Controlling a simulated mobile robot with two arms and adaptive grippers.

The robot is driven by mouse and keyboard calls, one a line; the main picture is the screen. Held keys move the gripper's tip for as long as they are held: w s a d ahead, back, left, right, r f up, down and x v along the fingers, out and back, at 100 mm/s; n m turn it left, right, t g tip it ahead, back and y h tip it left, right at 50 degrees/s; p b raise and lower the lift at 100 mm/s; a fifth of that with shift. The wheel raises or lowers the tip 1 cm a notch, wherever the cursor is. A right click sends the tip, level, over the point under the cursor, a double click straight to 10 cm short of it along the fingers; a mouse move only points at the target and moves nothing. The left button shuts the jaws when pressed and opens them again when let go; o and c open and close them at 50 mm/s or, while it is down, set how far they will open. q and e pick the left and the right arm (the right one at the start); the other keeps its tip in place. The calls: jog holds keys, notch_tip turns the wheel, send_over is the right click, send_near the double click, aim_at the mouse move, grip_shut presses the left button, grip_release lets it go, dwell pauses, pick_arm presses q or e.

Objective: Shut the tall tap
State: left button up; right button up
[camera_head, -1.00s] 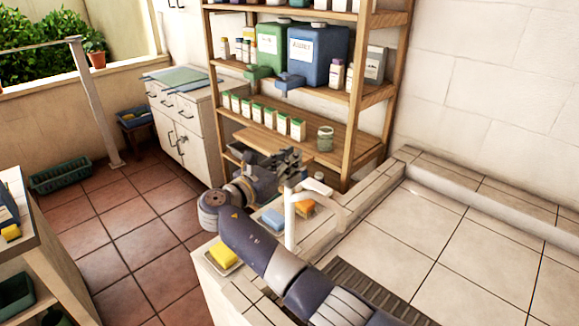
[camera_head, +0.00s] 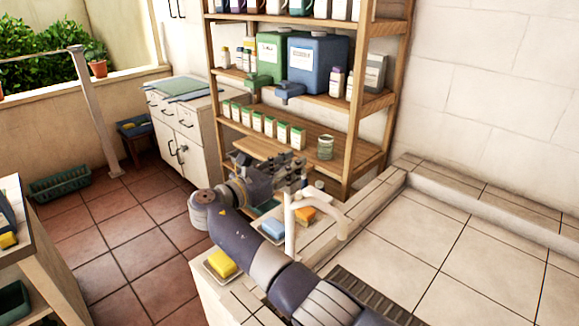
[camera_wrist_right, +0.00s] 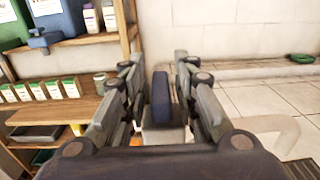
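The tall tap (camera_head: 291,228) is white, with an upright post and a spout curving to the right; it stands on the tiled basin edge. Its pale spout also shows at the right of the right wrist view (camera_wrist_right: 270,130). My right gripper (camera_head: 294,166) is at the top of the tap, fingers apart. In the right wrist view my right gripper (camera_wrist_right: 160,68) is open, with a dark blue lever (camera_wrist_right: 161,97) standing upright between its fingers; gaps show on both sides. In the head view the gripper hides the lever. My left gripper is not in view.
A yellow sponge (camera_head: 222,263), a blue sponge (camera_head: 271,228) and an orange sponge (camera_head: 305,215) sit near the tap's foot. A wooden shelf (camera_head: 345,160) with jugs and boxes stands behind the gripper. The tiled basin (camera_head: 450,250) to the right is clear.

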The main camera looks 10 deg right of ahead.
jog(key=shift+f, duration=0.1)
notch_tip(320, 180, up, 10)
jog(key=shift+r, duration=0.1)
dwell(0.5)
